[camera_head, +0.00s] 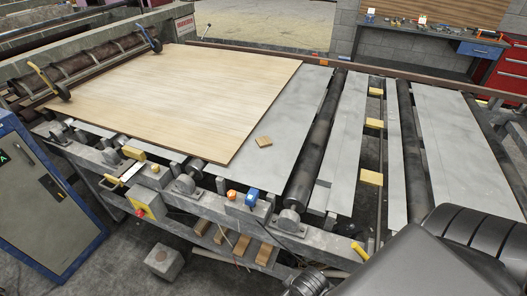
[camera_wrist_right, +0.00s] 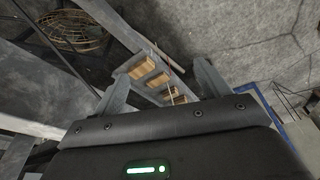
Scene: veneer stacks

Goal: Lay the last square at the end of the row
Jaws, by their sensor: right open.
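A small light-wood square (camera_head: 264,141) lies alone on the grey plate, just right of the large veneer sheet (camera_head: 180,92) in the head view. Several wooden pieces (camera_head: 242,246) sit in a spaced row low under the machine's front edge. A row of wooden pieces on a grey frame also shows in the right wrist view (camera_wrist_right: 143,67). My right gripper (camera_wrist_right: 163,85) is open, its two fingers apart on either side of that view of the row, with nothing seen between them. How far the row is from the fingertips I cannot tell. My left gripper is not in view.
Yellow blocks (camera_head: 371,178) stand in the gap between the rollers (camera_head: 318,140) and plates at right. A grey control cabinet (camera_head: 45,195) stands at left. A concrete block (camera_head: 164,262) is on the floor. A tool bench (camera_head: 420,45) is at the back.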

